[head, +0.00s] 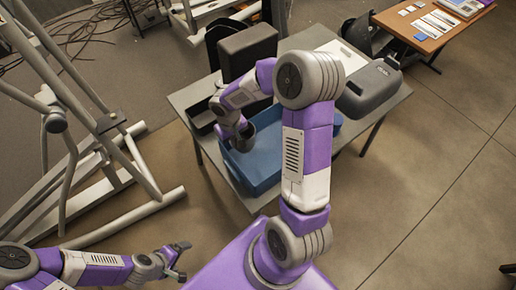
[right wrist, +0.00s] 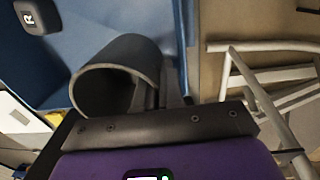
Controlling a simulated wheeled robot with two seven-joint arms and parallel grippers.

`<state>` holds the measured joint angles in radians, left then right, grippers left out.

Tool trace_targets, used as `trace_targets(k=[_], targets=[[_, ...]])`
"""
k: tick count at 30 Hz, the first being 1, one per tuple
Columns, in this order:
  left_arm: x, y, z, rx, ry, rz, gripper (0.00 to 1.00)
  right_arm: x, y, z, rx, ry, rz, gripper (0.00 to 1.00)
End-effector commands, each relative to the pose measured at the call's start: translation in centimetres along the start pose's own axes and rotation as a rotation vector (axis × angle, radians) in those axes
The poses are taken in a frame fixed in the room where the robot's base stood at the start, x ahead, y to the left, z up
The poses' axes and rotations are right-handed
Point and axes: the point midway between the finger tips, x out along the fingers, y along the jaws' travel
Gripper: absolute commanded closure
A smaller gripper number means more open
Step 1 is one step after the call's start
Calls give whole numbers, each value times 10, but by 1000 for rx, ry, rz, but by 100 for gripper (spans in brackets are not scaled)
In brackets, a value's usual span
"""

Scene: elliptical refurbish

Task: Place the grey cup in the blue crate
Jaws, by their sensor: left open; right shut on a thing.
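The blue crate (head: 262,170) sits on the grey table's near side; its inside also fills much of the right wrist view (right wrist: 150,20). My right gripper (head: 242,136) is low over the crate and shut on the grey cup (head: 245,138). In the right wrist view the cup (right wrist: 112,75) lies tilted with its open mouth showing, and the gripper's fingers (right wrist: 166,88) grip its wall on one side. I cannot tell whether the cup touches the crate floor. My left gripper (head: 176,262) is open and empty, low at the left, away from the table.
On the grey table (head: 188,97) stand an upright black box (head: 247,48) and a dark grey case (head: 371,90). A dark piece marked R (right wrist: 38,14) shows in the right wrist view. A metal frame (head: 90,130) stands left; a wooden desk (head: 430,28) is far right.

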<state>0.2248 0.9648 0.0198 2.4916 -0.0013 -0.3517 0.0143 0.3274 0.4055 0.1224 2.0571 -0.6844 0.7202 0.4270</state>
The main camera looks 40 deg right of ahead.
Motion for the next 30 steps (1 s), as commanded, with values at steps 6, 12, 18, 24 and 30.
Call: trace_targets(k=[6, 12, 18, 24, 30], targets=[[10, -4, -1, 0, 1, 0, 9, 43, -2, 1, -2, -5, -1, 100], [14, -5, -1, 0, 2, 0, 9, 62, -3, 0, 0, -1, -1, 100], [20, -7, -2, 0, 2, 0, 9, 86, -4, 0, -1, -3, -1, 100], [22, -8, -2, 0, 2, 0, 9, 99, -4, 0, 0, 0, -1, 100], [23, -9, -2, 0, 2, 0, 9, 99, -4, 0, 0, 1, -1, 100]])
